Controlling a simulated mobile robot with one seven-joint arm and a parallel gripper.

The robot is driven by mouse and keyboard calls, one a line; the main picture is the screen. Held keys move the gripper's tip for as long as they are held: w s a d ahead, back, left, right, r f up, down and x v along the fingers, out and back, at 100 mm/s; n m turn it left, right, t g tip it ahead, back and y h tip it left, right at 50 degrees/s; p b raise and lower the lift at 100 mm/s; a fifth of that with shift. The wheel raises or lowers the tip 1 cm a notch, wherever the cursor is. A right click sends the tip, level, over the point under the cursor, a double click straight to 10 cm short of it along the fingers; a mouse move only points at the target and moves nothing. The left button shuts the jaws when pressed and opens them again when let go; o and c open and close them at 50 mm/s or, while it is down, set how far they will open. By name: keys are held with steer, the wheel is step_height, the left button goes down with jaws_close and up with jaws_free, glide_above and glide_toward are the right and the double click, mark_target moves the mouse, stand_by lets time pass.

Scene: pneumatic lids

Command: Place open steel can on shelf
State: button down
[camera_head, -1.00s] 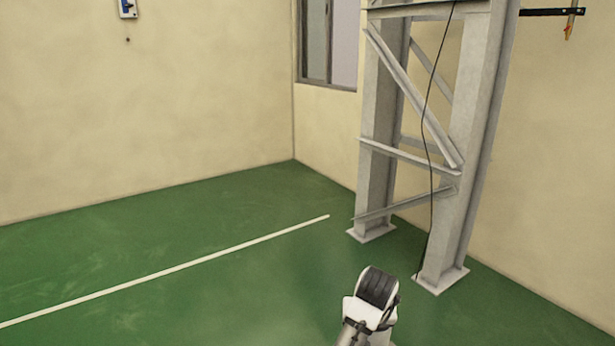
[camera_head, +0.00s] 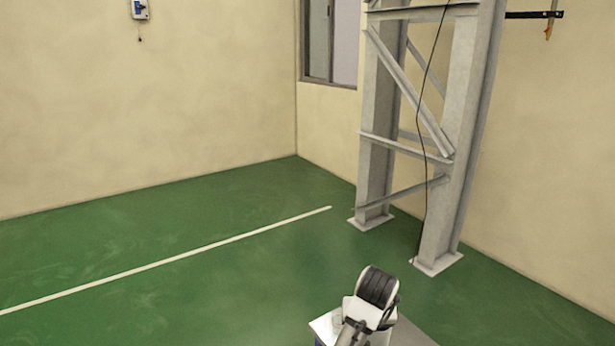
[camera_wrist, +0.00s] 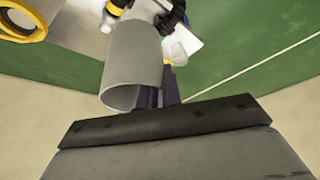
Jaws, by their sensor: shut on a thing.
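A grey steel can (camera_wrist: 132,65) shows in the upper middle of the wrist view, tilted, with one open end facing the lower left. My gripper (camera_wrist: 163,90) is shut on it; its dark fingers are partly hidden behind the can's right side. In the head view, only a white and black part of my arm shows at the bottom; the gripper and can are out of sight there. I cannot identify a shelf in either view.
A pale flat surface (camera_head: 418,335) shows beneath my arm at the bottom of the head view. A grey steel frame (camera_head: 455,150) with a hanging cable stands at right. A yellow-rimmed round object (camera_wrist: 28,22) is upper left in the wrist view. Green floor (camera_head: 170,240) at left is open.

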steer(key=s+a+f, duration=0.3)
steer(key=a+f, duration=0.1)
steer(key=f, duration=0.5)
steer(key=s+a+f, duration=0.3)
steer(key=a+f, duration=0.2)
steer(key=f, duration=0.5)
steer(key=s+a+f+n, duration=0.1)
steer(key=s+a+f, duration=0.3)
steer(key=f, duration=0.5)
steer(key=shift+a+f, duration=0.25)
steer(key=shift+d, duration=0.1)
